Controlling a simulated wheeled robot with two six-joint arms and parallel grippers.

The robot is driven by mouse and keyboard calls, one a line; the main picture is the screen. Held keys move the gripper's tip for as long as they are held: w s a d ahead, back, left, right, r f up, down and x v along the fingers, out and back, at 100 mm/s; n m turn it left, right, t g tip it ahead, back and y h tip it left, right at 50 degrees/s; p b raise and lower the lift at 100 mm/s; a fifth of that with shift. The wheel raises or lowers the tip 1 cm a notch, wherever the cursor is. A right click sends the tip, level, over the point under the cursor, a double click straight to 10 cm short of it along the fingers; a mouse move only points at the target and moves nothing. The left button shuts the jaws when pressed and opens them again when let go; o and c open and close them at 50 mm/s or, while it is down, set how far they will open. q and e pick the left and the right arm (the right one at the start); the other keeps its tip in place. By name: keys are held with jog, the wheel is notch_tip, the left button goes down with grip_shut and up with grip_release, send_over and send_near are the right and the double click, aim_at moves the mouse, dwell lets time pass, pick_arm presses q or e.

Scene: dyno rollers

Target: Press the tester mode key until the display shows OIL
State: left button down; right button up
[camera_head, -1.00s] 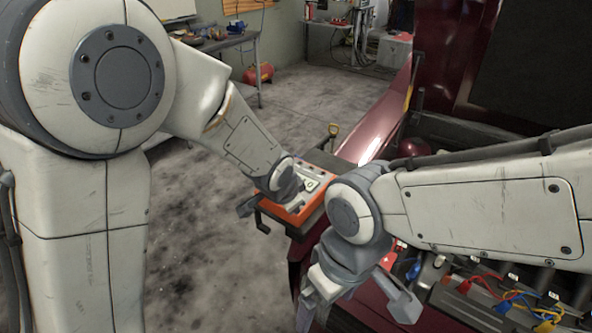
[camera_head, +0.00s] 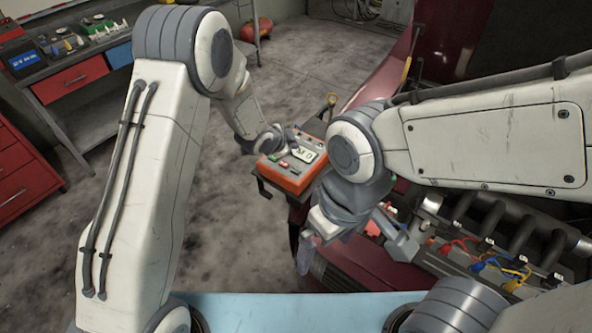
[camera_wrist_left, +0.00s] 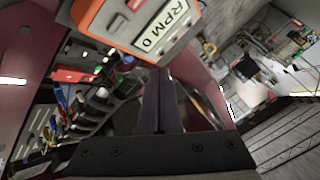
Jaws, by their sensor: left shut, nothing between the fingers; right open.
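The tester (camera_head: 288,178) is an orange box with a pale face, small keys and a display (camera_head: 305,154), by the dark red car's front edge. In the left wrist view the tester (camera_wrist_left: 92,22) fills the top, and its display (camera_wrist_left: 166,25) reads RPM 0. Dark keys (camera_wrist_left: 116,24) show beside the display; I cannot tell which is the mode key. My left gripper (camera_head: 268,143) is shut and empty at the tester's far left edge; its fingers (camera_wrist_left: 159,75) appear just below the tester in the wrist view. My right gripper (camera_head: 352,245) is open and empty, nearer than the tester.
The engine bay (camera_head: 490,250) with coloured clips and leads lies at right. A workbench with a red drawer (camera_head: 70,80) and a red cabinet (camera_head: 22,175) stand at left. Grey floor between them is clear.

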aim_at(296, 171)
pick_arm(q)
notch_tip(296, 171, down, 8)
jog(key=b, duration=0.5)
jog(key=shift+r, duration=0.15)
jog(key=shift+f+b, duration=0.4)
jog(key=shift+b, duration=0.2)
dwell(1.1)
jog(key=shift+f+b, duration=0.35)
jog(key=shift+b, duration=0.1)
jog(key=shift+f+b, duration=0.45)
dwell(0.5)
jog(key=shift+r, duration=0.15)
jog(key=shift+r+p, duration=0.55)
jog(key=shift+r, duration=0.15)
